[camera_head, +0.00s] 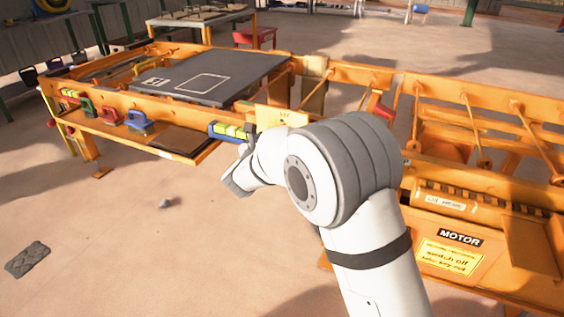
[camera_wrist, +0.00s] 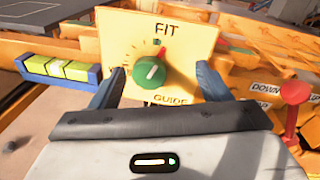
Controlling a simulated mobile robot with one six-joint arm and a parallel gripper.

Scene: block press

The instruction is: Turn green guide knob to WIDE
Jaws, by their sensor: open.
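The green guide knob (camera_wrist: 149,73) sits on a yellow panel (camera_wrist: 185,45) with FIT printed above it and GUIDE below. I cannot read a WIDE label; a finger covers part of the panel's left edge. My gripper (camera_wrist: 160,70) is open, with one dark finger to the left of the knob and one to the right, both apart from it. In the head view, my gripper (camera_head: 236,182) is partly seen in front of the orange bench, the panel (camera_head: 280,116) shows behind my arm, and the knob is hidden.
A red-knobbed lever (camera_wrist: 294,94) stands close on the right, by a DOWN label. The orange press frame (camera_head: 340,75) lies behind. A motor box (camera_head: 460,238) is at right. Floor at front left is mostly open.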

